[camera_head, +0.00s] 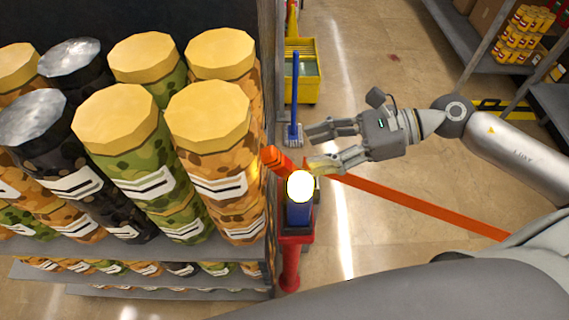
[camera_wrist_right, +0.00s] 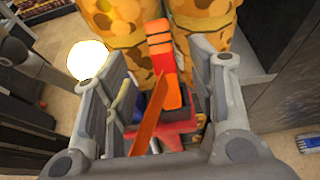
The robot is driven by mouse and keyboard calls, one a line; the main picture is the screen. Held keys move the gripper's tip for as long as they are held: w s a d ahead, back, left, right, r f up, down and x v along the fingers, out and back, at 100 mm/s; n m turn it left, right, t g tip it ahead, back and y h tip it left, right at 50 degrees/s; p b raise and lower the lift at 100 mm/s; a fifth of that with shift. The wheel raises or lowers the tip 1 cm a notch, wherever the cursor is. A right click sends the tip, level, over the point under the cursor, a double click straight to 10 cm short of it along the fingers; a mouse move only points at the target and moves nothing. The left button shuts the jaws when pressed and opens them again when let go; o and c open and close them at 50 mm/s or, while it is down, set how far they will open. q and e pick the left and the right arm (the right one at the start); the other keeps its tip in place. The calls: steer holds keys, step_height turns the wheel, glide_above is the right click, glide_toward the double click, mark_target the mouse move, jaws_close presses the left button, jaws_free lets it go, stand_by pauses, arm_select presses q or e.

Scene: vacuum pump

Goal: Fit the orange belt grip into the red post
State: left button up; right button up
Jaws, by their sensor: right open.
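The orange belt grip (camera_head: 279,160) is at the top of the red post (camera_head: 290,262), beside the shelf. In the right wrist view the grip (camera_wrist_right: 164,72), with dark stripes, lies between my fingers, over the red post top (camera_wrist_right: 180,132). I cannot tell whether it is seated in the post. The orange belt (camera_head: 425,208) runs from the post toward the lower right. My right gripper (camera_head: 311,150) is open, its fingers spread on either side of the grip with gaps visible. A glowing white ball (camera_head: 300,187) hides part of the post top. My left gripper is out of view.
A shelf of large patterned jars (camera_head: 215,130) stands close on the left. A yellow bucket (camera_head: 301,72) and a blue-handled brush (camera_head: 295,100) are behind the post. Tiled floor (camera_head: 380,265) is open to the right; more shelving (camera_head: 470,45) stands at the upper right.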

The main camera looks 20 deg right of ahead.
mark_target(283, 158)
steer(key=shift+p+x, duration=0.35)
steer(key=shift+x, duration=1)
steer(key=shift+w+a+p, duration=0.15)
steer(key=shift+a+p, duration=0.2)
steer(key=shift+p, duration=0.05)
steer(key=p+x, duration=0.2)
steer(key=x, duration=0.1)
steer(key=shift+w+a+f, duration=0.1)
steer(key=shift+a+f, duration=0.4)
steer(key=shift+a, duration=0.05)
jaws_close()
